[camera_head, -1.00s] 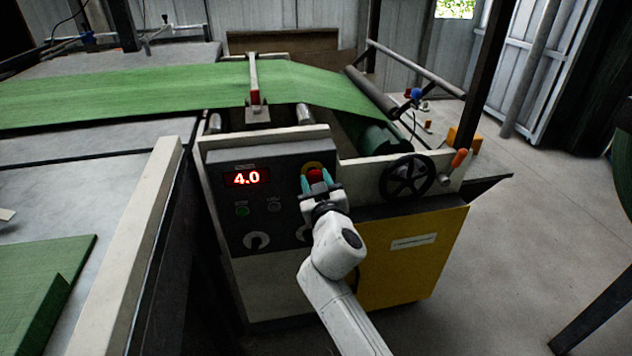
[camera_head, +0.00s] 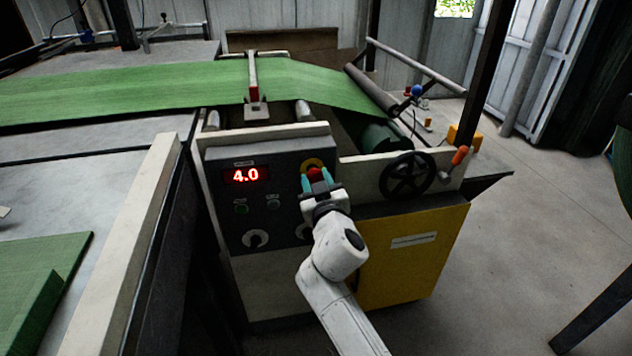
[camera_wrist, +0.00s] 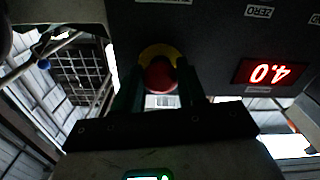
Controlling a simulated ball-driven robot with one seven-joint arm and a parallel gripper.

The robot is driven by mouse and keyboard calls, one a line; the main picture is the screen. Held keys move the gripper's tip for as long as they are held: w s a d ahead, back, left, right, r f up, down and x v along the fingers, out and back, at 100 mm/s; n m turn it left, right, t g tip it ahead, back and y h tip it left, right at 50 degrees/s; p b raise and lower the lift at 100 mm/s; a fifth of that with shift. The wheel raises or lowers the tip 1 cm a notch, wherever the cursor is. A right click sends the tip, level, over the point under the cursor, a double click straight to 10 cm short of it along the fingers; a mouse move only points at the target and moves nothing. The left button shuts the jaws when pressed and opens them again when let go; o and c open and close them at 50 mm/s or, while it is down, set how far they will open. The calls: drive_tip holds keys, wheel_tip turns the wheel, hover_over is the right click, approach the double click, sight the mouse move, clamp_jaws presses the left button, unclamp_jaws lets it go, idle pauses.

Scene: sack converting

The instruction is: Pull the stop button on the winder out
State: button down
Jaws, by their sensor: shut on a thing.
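The red stop button (camera_head: 315,174) sits on a yellow surround (camera_head: 312,163) at the upper right of the winder's dark control panel (camera_head: 265,198). My gripper (camera_head: 318,181) is at the panel with its teal fingers on either side of the button, shut on it. In the wrist view the red button (camera_wrist: 159,75) shows between the two dark fingers, with the yellow ring behind it. How far the button stands out from the panel cannot be told.
The red display (camera_head: 245,176) reads 4.0. Below it are small buttons and a knob (camera_head: 255,239). A black handwheel (camera_head: 407,177) and an orange-handled lever (camera_head: 459,157) are right of my gripper. Green sheet (camera_head: 180,92) runs over the rollers. Open floor lies to the right.

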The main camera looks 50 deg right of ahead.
drive_tip(key=c, duration=0.6)
unclamp_jaws()
drive_tip(key=shift+s, duration=0.1)
drive_tip(key=shift+a, duration=0.1)
drive_tip(key=shift+b+v, duration=0.55)
drive_tip(key=shift+v, duration=4.85)
